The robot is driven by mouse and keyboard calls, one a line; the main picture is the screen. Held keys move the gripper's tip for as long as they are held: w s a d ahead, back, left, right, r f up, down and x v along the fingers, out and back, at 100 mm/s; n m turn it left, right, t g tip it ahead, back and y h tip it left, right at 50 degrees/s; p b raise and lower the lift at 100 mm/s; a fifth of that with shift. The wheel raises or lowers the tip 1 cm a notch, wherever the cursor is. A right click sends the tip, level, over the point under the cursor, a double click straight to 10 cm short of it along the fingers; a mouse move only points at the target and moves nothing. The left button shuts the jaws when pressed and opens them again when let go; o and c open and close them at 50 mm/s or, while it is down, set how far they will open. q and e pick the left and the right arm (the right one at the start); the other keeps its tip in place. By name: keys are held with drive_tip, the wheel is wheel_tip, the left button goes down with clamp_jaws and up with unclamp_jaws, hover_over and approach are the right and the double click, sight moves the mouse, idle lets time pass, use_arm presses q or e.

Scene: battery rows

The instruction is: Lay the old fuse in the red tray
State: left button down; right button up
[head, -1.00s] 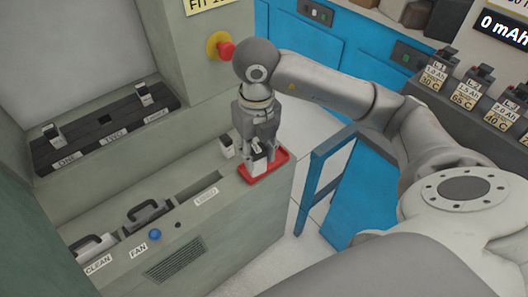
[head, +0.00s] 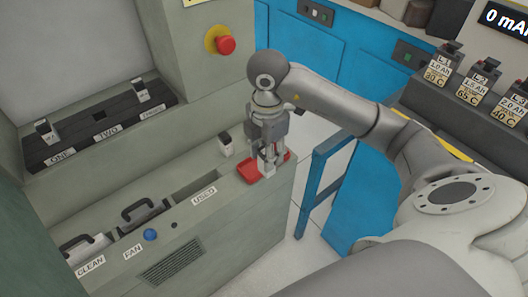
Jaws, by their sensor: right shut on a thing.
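The red tray (head: 247,178) sits on the right end of the grey cabinet ledge. My right gripper (head: 267,159) points down over it and is shut on a small pale fuse (head: 267,170). The fuse is upright, low at the tray's front right part; whether it touches the tray floor I cannot tell. The fingers hide part of the fuse and tray. Another light fuse (head: 226,143) with a dark top stands on the ledge just left of the tray. My left gripper is not in view.
A black fuse strip (head: 80,140) holds fuses at ONE (head: 46,129) and THREE (head: 142,91); TWO is empty. A USED slot (head: 197,184) opens left of the tray. A red emergency button (head: 226,45) is behind. A blue-framed stand (head: 318,185) is to the right.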

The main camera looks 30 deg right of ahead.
drive_tip(key=shift+w+d+f+p, duration=0.15)
drive_tip(key=shift+w+d+f, duration=0.85)
drive_tip(key=shift+w+f, duration=0.85)
drive_tip(key=shift+w+d+f+p, duration=0.15)
drive_tip(key=shift+w+d+f, duration=1.15)
drive_tip(key=shift+f, duration=0.85)
drive_tip(key=shift+w+d+f+p, duration=0.15)
drive_tip(key=shift+w+d+f, duration=0.6)
drive_tip(key=shift+w+f, duration=1.2)
drive_tip(key=shift+f, duration=0.15)
drive_tip(key=o, duration=1)
drive_tip(key=shift+o, duration=0.2)
drive_tip(key=shift+s, duration=0.1)
wheel_tip(320, 180, up, 12)
drive_tip(key=b, duration=0.1)
